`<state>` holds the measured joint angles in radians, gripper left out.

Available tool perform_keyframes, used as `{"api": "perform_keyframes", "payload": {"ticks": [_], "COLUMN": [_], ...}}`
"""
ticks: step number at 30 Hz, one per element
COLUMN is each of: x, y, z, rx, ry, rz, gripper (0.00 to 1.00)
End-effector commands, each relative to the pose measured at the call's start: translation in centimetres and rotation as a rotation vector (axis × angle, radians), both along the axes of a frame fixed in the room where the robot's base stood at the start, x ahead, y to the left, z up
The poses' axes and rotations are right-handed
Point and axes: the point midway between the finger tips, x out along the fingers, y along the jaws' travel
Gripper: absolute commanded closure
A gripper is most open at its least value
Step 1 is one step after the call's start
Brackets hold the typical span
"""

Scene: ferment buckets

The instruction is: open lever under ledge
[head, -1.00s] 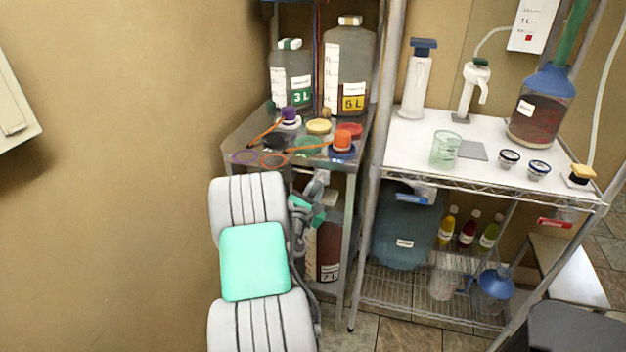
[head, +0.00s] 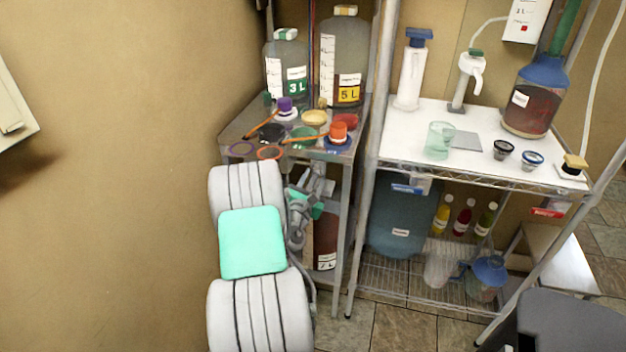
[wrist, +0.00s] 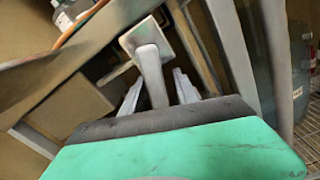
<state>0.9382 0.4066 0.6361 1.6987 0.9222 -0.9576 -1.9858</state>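The grey lever (wrist: 151,70) hangs from a pale plate beneath the ledge in the wrist view. My gripper (wrist: 158,88) is open, with one finger on each side of the lever and visible gaps between. Contact is not visible. The ledge (wrist: 45,85) is the metal tabletop that crosses the upper left of the wrist view; in the head view it is the small steel table (head: 240,128) at the centre. In the head view my gripper (head: 316,186) is just under the table's front edge, and my arm and the table partly hide the lever there.
Bottles, caps and rings crowd the small table, including the 5 L bottle (head: 343,65). A dark red bottle (head: 325,245) stands beneath it, close to my gripper. A wire rack (head: 400,165) with a blue container (head: 402,225) is to the right. The wall closes off the left.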

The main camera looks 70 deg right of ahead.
Motion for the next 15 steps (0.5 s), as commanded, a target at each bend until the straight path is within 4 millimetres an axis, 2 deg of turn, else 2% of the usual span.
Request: {"api": "perform_keyframes", "payload": {"ticks": [9, 11, 15], "x": [0.0, 0.0, -0.4], "y": [0.3, 1.0, 3.7], "z": [0.0, -0.1, -0.2], "rx": [0.000, 0.000, 0.000], "ry": [-0.002, -0.001, 0.000], "rz": [0.001, 0.002, 0.004], "gripper": [0.60, 0.60, 0.60]}}
